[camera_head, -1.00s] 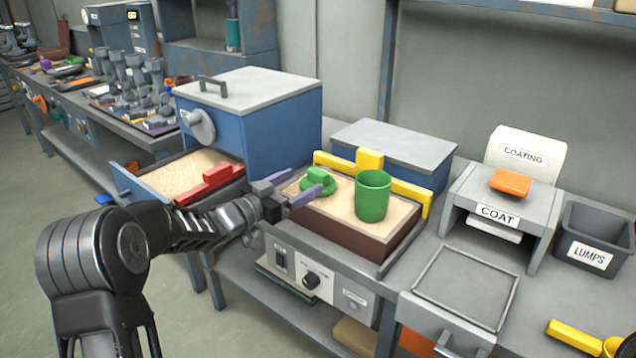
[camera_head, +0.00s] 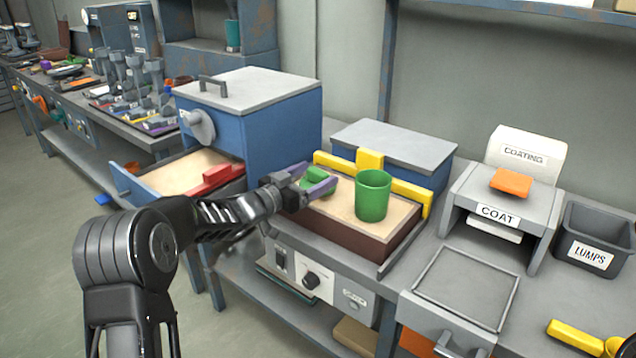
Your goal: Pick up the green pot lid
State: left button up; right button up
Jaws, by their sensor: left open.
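The green pot lid (camera_head: 315,174) lies on the sand-coloured top of a brown box (camera_head: 341,220), left of the green pot (camera_head: 373,195). My left gripper (camera_head: 318,178) is at the lid. Its purple-tipped fingers are open and one passes in front of the lid, hiding part of it. I cannot tell whether the fingers touch the lid. The pot stands upright a little to the right of the gripper.
A yellow bar (camera_head: 407,192) runs behind the pot. A blue cabinet (camera_head: 282,125) with an open sand drawer (camera_head: 170,182) and red block (camera_head: 216,179) stands left. A COAT stand (camera_head: 497,213) and LUMPS bin (camera_head: 590,254) are at the right.

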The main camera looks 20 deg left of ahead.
pick_arm(q)
jog(key=shift+c, duration=0.3)
jog(key=c, duration=1.4)
notch_tip(320, 180, up, 10)
jog(key=p, duration=0.2)
